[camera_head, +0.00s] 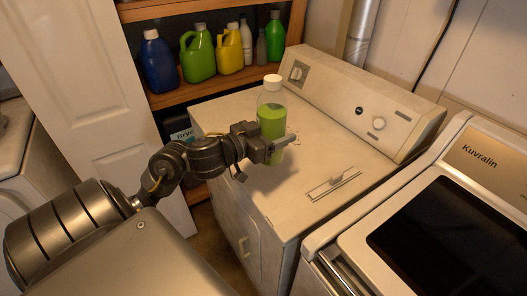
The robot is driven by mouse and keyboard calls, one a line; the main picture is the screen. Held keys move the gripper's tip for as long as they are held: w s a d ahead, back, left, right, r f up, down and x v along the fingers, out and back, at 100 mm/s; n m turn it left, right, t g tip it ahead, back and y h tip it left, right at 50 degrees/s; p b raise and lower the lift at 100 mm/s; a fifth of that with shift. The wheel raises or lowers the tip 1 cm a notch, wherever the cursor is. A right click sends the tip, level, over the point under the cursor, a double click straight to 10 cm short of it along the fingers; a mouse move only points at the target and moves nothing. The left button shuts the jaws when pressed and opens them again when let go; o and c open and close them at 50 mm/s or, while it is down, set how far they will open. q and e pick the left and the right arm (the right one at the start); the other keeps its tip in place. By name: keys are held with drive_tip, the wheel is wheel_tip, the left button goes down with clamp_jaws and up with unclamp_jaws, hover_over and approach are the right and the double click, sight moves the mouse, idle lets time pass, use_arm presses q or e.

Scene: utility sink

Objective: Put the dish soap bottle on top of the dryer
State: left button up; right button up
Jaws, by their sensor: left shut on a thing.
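The dish soap bottle (271,115) is clear with green liquid and a white cap, and it stands upright in the middle of the head view. My left gripper (282,142) is shut on its lower part, coming in from the left. The dryer (330,165) is the white machine with a raised control panel at its back. The bottle shows over the left part of the dryer's top; I cannot tell whether its base touches the surface. My right gripper is not in view.
A wooden shelf (215,88) behind holds several bottles, among them a blue jug (158,65) and a green jug (197,56). A Kuvralin machine (440,240) with a dark lid stands at the right.

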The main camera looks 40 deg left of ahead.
use_arm(q)
drive_tip(key=shift+w+a+f+b, duration=0.35)
drive_tip(key=shift+w+a+f, duration=0.25)
drive_tip(key=shift+a+f, duration=0.8)
drive_tip(key=shift+w+a+f+b, duration=0.45)
drive_tip(key=shift+a+f, duration=0.45)
drive_tip(key=shift+f, duration=1.05)
drive_tip(key=shift+w+a+f+b, duration=0.25)
drive_tip(key=shift+w+a+f, duration=0.45)
drive_tip(key=shift+a+f, duration=0.7)
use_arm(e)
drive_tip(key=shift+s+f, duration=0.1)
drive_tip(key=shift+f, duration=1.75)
use_arm(q)
drive_tip(key=shift+d+f, duration=0.25)
drive_tip(key=shift+f, duration=0.1)
drive_tip(key=o, duration=1.3)
drive_tip(key=shift+o, duration=0.2)
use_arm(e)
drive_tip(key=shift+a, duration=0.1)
use_arm(q)
drive_tip(key=shift+s, duration=0.2)
drive_tip(key=v, duration=1.1)
drive_tip(key=shift+s+b, duration=0.3)
drive_tip(key=shift+s, duration=0.05)
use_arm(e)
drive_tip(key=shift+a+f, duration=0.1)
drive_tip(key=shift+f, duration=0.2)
use_arm(q)
drive_tip(key=shift+a, duration=0.1)
